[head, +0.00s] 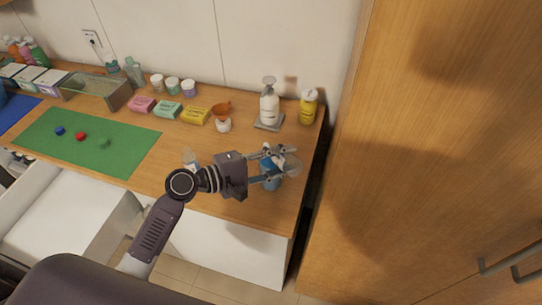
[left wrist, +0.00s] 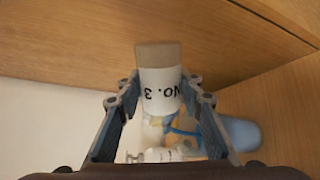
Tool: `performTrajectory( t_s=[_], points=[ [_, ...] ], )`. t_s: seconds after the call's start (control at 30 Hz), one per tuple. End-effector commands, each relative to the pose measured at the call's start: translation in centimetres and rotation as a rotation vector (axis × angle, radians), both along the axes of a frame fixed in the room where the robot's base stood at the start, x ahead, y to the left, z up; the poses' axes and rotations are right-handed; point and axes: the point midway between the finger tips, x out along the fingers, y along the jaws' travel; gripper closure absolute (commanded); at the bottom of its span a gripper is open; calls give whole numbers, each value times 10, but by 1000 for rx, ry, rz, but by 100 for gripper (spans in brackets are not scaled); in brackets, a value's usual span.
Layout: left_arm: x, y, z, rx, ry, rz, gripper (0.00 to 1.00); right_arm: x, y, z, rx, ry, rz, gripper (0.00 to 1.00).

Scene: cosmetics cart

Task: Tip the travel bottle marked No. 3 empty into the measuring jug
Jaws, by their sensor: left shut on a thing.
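My left gripper (head: 277,162) is over the right front part of the counter. It is shut on the travel bottle marked No. 3 (left wrist: 160,83), which sits between the fingers in the left wrist view. Its printed label reads upside down there, and its grey-brown end points to the top of the picture. A clear round shape (head: 293,166), perhaps the measuring jug, shows beside the fingertips in the head view. A blue body (head: 270,181) is below the gripper, partly hidden by it. I cannot tell whether liquid is flowing. My right gripper is not in view.
A pump bottle (head: 269,107) and a yellow bottle (head: 308,107) stand at the back right. An orange funnel (head: 221,108), coloured soaps (head: 167,109) and small jars are behind. A green mat (head: 85,142) lies left. A tall wooden cabinet (head: 430,150) fills the right.

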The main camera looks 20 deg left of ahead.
Motion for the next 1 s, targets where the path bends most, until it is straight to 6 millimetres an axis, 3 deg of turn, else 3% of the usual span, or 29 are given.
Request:
performTrajectory(
  t_s=[1.0],
  points=[
    [5,5,11,-110,112,1,93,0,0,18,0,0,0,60]
  ],
)
